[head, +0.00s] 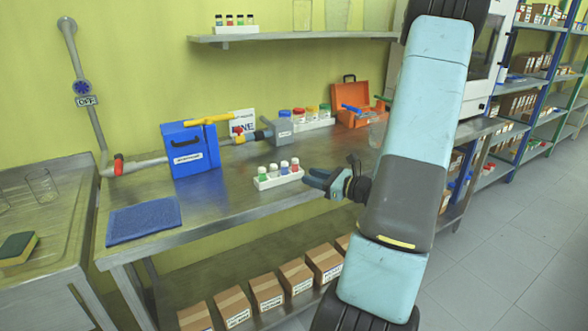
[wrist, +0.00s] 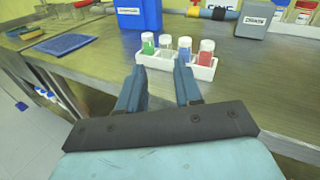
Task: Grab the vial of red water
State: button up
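The vial of red water (head: 295,165) stands upright at the right end of a small white rack (head: 265,184) on the steel bench. In the wrist view the red vial (wrist: 206,55) has a white cap and sits right of the blue vial (wrist: 184,49), a clear or white one (wrist: 167,46) and the green one (wrist: 148,45). My gripper (head: 309,178) is just right of the rack in the head view. In the wrist view my gripper (wrist: 159,68) is open and empty, its fingers pointing towards the rack, with the red vial right of both fingers.
A blue box (head: 192,150) and a grey pipe unit (head: 279,133) stand behind the rack. A second rack of larger jars (head: 305,118) and an orange toolbox (head: 354,103) are farther back. A blue cloth (head: 144,220) lies left. Bare bench surrounds the rack.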

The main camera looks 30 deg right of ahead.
jog(key=d+f+m+t+h, duration=0.2)
jog(key=d+f+m+h, duration=0.15)
jog(key=d, duration=0.25)
send_near(300, 172)
jog(key=shift+m, duration=0.35)
jog(key=w, duration=0.1)
jog(key=w+r, duration=0.1)
jog(key=w, duration=0.1)
jog(key=w+a+r, duration=0.1)
jog(key=shift+w+r, duration=0.15)
jog(key=shift+w, duration=0.2)
jog(key=shift+x, duration=2.6)
jog(key=shift+a+r, duration=0.1)
grip_shut()
